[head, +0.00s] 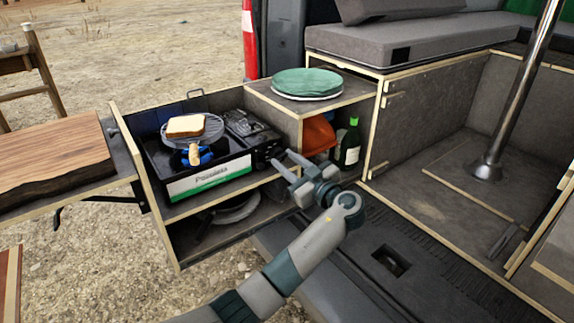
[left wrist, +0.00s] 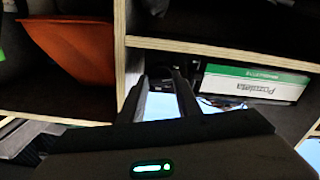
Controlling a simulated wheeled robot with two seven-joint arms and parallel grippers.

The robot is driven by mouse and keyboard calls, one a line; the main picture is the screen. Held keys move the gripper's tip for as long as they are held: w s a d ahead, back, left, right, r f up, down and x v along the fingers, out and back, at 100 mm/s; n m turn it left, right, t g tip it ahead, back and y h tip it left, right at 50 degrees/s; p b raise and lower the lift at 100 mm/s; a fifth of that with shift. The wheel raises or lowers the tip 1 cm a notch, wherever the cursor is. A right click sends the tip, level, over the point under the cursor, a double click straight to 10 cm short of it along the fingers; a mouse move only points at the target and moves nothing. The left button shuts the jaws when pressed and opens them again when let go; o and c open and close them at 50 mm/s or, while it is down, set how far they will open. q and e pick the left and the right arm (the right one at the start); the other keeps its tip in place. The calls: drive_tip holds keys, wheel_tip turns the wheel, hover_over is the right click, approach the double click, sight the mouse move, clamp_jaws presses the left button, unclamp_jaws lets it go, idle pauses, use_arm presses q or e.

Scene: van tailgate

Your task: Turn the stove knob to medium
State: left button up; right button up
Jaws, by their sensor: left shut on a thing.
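The portable camping stove (head: 210,181) stands on the upper shelf of the pull-out drawer, with a green and white label on its front. Its label also shows in the left wrist view (left wrist: 254,82). My left gripper (head: 280,160) reaches the stove's right front end, where the knob sits. In the left wrist view the two fingers (left wrist: 160,82) point at that dark end and are shut on the stove knob, which is mostly hidden between the tips. The knob's setting cannot be read. My right gripper is not in view.
A round grill plate with a slice of bread (head: 185,126) lies on the stove. An orange container (head: 318,135) and a green bottle (head: 350,146) stand in the compartment at right. A pan (head: 232,211) is on the lower shelf.

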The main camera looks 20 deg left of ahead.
use_arm(q)
drive_tip(key=shift+f+m, duration=0.15)
drive_tip(key=shift+m, duration=0.35)
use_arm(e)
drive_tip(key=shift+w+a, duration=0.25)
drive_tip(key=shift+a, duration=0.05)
use_arm(q)
drive_tip(key=shift+m, duration=3.3)
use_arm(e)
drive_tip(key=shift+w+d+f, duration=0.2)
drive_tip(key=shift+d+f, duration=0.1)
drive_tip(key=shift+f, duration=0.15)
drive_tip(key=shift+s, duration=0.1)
